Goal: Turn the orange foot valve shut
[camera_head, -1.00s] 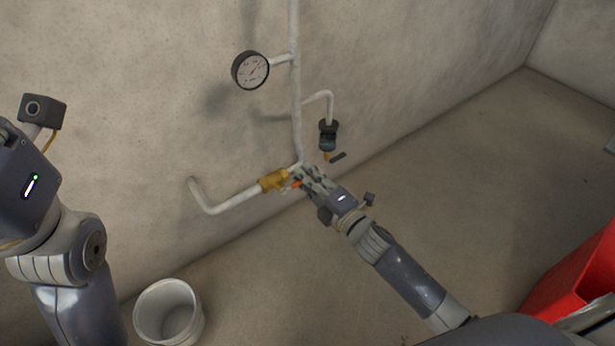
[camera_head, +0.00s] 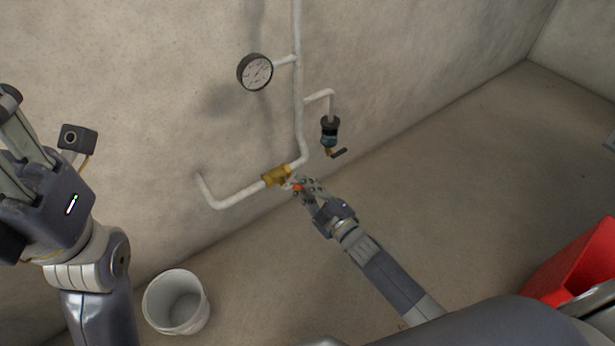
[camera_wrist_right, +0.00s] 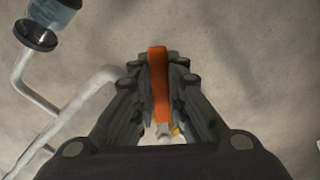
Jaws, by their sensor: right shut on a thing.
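The foot valve has a brass-yellow body (camera_head: 274,176) in the low white pipe on the wall. Its orange handle (camera_head: 298,187) sticks out to the lower right of the body. My right gripper (camera_head: 300,189) is shut on this handle. In the right wrist view the orange handle (camera_wrist_right: 158,85) stands upright between the two dark fingers, which press on it from both sides. The valve body is mostly hidden there behind the gripper. My left gripper (camera_head: 18,140) is raised at the left edge, away from the valve, with its fingertips partly cut off.
A round gauge (camera_head: 255,72) hangs on the upper pipe. A dark fitting (camera_head: 329,130) with a small lever hangs on a side branch right of the riser (camera_head: 298,90). A white bucket (camera_head: 176,302) and a red container (camera_head: 572,265) stand on the floor.

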